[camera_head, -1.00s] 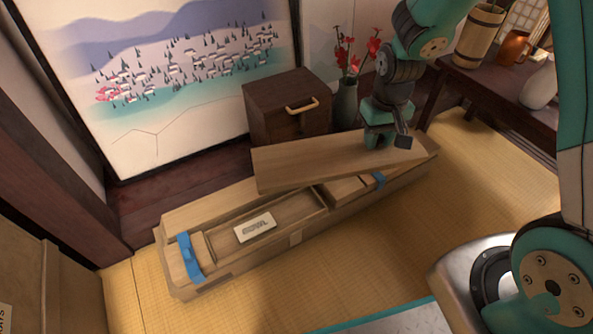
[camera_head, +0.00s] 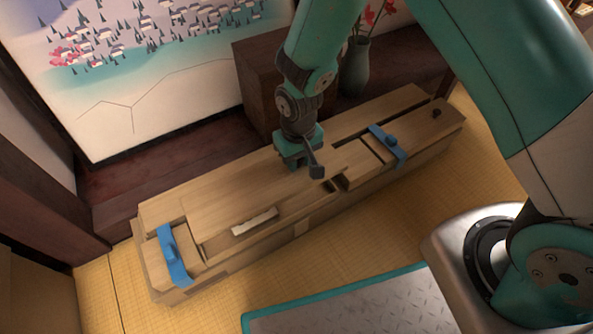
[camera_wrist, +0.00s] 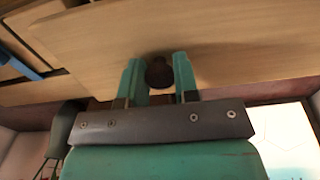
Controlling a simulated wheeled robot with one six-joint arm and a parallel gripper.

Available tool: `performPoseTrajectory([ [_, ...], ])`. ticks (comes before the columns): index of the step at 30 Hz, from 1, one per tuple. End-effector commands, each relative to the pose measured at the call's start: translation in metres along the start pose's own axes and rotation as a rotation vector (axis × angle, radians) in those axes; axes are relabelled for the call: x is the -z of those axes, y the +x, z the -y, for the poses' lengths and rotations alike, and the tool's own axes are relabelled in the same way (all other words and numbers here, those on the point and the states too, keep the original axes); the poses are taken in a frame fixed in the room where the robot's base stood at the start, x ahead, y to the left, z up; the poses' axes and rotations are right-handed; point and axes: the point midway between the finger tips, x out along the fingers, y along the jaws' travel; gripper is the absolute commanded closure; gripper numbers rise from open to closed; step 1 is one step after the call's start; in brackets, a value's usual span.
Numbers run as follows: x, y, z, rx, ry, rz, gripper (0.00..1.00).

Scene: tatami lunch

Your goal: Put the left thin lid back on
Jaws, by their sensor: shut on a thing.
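The left thin lid (camera_head: 215,192) is a pale wooden board lying over the left half of the long wooden box (camera_head: 325,227). My gripper (camera_head: 298,163) is at the lid's right part, shut on its dark round knob (camera_wrist: 159,73). The lid (camera_wrist: 235,35) fills much of the wrist view. It sits slightly askew, and a strip of the left compartment (camera_head: 214,243) shows along the front edge. A white card (camera_head: 254,221) is partly covered there. I cannot tell whether the lid touches the box.
Blue straps cross the box at the left end (camera_head: 173,257) and toward the right (camera_head: 387,146). A dark cabinet (camera_head: 262,85) and a vase (camera_head: 356,68) stand close behind. Tatami (camera_head: 400,212) in front is clear.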

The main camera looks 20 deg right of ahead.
Motion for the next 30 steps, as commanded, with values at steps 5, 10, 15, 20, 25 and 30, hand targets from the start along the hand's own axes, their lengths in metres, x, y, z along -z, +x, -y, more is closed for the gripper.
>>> performPoseTrajectory([
  [5, 0.0, 0.011, 0.007, 0.001, -0.009, -0.002, 0.98],
  [10, 0.0, 0.02, 0.006, 0.001, -0.008, -0.001, 0.98],
  [15, 0.0, 0.035, 0.006, 0.001, -0.007, -0.001, 0.98],
  [20, 0.0, 0.051, 0.005, 0.001, -0.007, -0.001, 0.98],
  [25, -0.001, 0.067, 0.005, 0.001, -0.007, -0.001, 0.98],
  [30, -0.001, 0.081, 0.005, 0.0, -0.007, 0.0, 0.98],
])
